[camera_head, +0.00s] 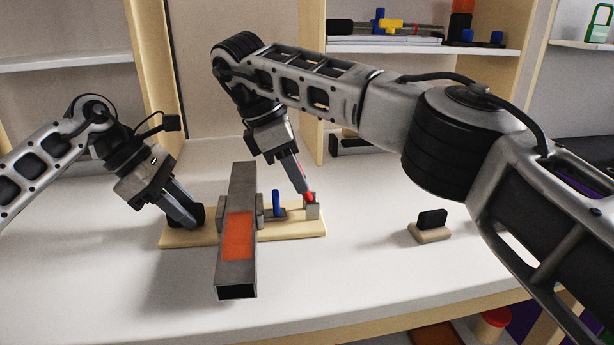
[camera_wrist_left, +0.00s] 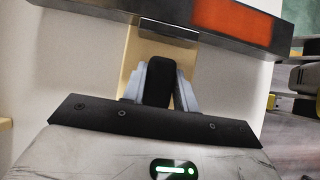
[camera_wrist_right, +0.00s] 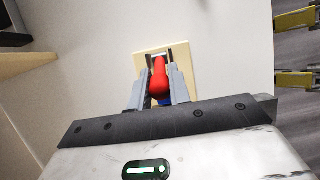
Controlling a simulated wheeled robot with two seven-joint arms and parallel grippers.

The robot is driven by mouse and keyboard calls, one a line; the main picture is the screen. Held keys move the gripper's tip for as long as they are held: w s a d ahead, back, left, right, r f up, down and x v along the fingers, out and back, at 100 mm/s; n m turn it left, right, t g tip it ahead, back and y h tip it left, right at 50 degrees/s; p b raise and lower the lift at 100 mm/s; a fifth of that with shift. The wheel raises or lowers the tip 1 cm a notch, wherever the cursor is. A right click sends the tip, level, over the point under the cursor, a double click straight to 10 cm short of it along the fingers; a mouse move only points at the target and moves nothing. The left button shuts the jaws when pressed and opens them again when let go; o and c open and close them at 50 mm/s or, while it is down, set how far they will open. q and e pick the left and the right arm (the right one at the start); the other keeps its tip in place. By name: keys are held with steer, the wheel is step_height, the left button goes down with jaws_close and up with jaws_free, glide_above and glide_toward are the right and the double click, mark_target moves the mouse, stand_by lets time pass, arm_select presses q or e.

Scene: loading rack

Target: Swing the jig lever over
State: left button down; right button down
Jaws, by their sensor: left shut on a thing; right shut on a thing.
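The jig has a pale wooden base (camera_head: 290,228) on the white table, with a blue upright piece (camera_head: 276,203) and a grey block (camera_head: 312,211) at its right end. The lever's red handle (camera_head: 309,197) is at that right end; in the right wrist view the red handle (camera_wrist_right: 158,80) sits between the fingers. My right gripper (camera_head: 307,194) is shut on it. A long grey square tube (camera_head: 237,190) with an orange patch lies across the base. My left gripper (camera_head: 192,220) is shut on a black grip (camera_wrist_left: 159,82) at the base's left end.
A small black piece on a beige stand (camera_head: 430,234) is to the right on the table. Shelves stand behind, one holding coloured parts (camera_head: 383,24). The table front is clear except for the tube's overhanging near end.

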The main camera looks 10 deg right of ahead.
steer(key=shift+a+f+h, duration=0.35)
steer(key=shift+a+h, duration=0.05)
steer(key=shift+h, duration=0.3)
steer(key=shift+a+f+h, duration=0.15)
steer(key=shift+a+h, duration=0.15)
steer(key=shift+h, duration=0.3)
steer(key=c, duration=1.4)
jaws_free()
